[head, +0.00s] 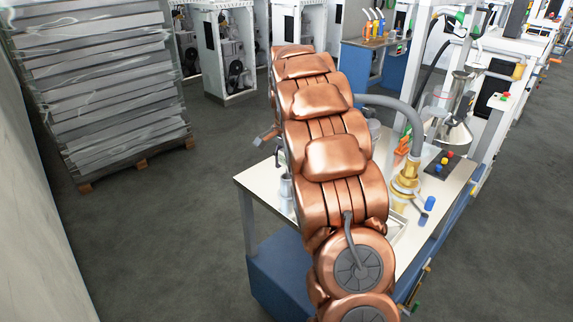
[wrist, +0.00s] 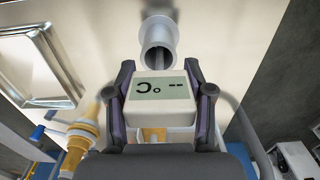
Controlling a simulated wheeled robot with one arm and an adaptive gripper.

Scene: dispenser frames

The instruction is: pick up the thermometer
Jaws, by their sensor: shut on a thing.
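In the wrist view, the thermometer (wrist: 160,100) is a pale boxy device. Its grey-green display shows dark marks like a degree C and two dashes, upside down in the picture. My gripper (wrist: 159,84) has one dark finger along each side of it and is shut on it. The tabletop lies behind it, and I cannot tell whether the thermometer touches it. In the head view, my copper-coloured arm covers the middle of the table, and neither the gripper nor the thermometer can be made out there.
A grey-white cylindrical cup (wrist: 158,55) stands just beyond the thermometer. A metal tray (wrist: 66,88) lies at upper left. A wrapped stack (head: 95,85) stands left on open floor.

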